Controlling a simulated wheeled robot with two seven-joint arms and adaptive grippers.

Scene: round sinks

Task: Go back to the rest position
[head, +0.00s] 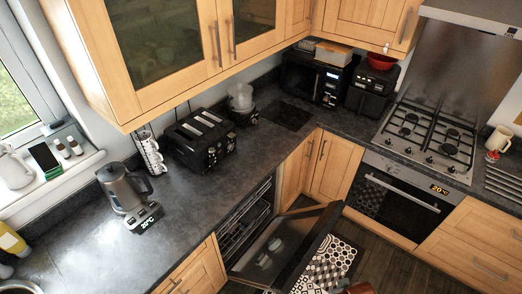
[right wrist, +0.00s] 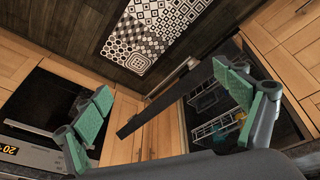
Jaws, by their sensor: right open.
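My right gripper (right wrist: 164,84) shows in the right wrist view, with its two green-padded fingers spread wide apart. Nothing is between the fingers. Behind them are the dishwasher's open black door (right wrist: 178,92) and its inside with a rack (right wrist: 218,130). The gripper touches nothing that I can see. In the head view no gripper shows clearly. My left gripper is in neither view.
The dishwasher door (head: 285,245) hangs open over the floor beside a patterned mat (head: 325,265). A kettle (head: 125,188), toaster (head: 200,140) and mug stand (head: 150,152) stand on the dark counter (head: 195,205). The hob (head: 430,135) and oven (head: 400,197) are at right.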

